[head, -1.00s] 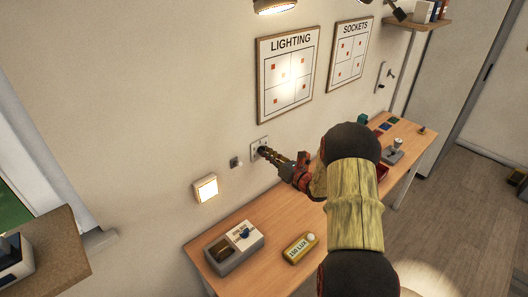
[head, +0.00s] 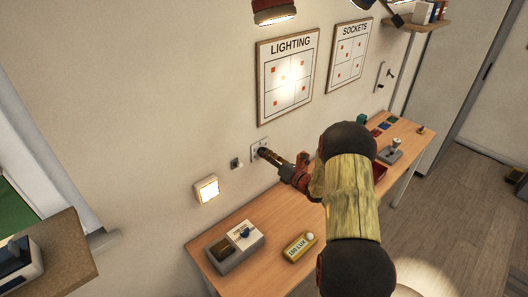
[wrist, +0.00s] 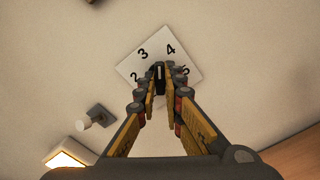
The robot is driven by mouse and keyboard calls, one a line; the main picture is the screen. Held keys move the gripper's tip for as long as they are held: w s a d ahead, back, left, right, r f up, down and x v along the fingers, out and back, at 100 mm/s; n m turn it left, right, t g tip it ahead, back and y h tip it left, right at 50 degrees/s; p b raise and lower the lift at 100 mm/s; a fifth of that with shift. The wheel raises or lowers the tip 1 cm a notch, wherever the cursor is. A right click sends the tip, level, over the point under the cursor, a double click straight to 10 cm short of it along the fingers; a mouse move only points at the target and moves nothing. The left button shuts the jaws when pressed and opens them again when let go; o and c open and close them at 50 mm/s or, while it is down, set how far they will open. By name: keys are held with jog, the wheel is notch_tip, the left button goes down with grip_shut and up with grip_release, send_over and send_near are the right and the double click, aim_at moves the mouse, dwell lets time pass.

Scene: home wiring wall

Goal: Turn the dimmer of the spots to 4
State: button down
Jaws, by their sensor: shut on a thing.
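The dimmer is a white wall plate (head: 254,146) below the LIGHTING board. In the wrist view its plate (wrist: 133,67) looks tilted and shows the numerals 2, 3, 4 and 5; the rest of the dial is hidden by my fingers. My gripper (wrist: 159,82) is shut on the small black knob (wrist: 159,70) at the plate's middle. The knob's white mark points up in the picture, between 3 and 4. In the head view my gripper (head: 262,153) reaches the plate from the right and hides the knob.
A small grey wall switch (head: 236,163) and a lit square panel (head: 206,190) are left of the dimmer. The wooden bench (head: 275,225) below holds a grey box (head: 235,247) and a yellow 150 LUX meter (head: 299,247). The LIGHTING board (head: 289,80) hangs above.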

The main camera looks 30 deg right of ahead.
jog(key=shift+m+p, duration=0.35)
jog(key=shift+m, duration=0.15)
jog(key=shift+m+p, duration=0.9)
jog(key=shift+m, duration=0.1)
jog(key=shift+r+m+p, duration=0.1)
jog(key=shift+m+p, duration=0.3)
jog(key=c, duration=1.8)
grip_release()
jog(key=shift+c, duration=0.2)
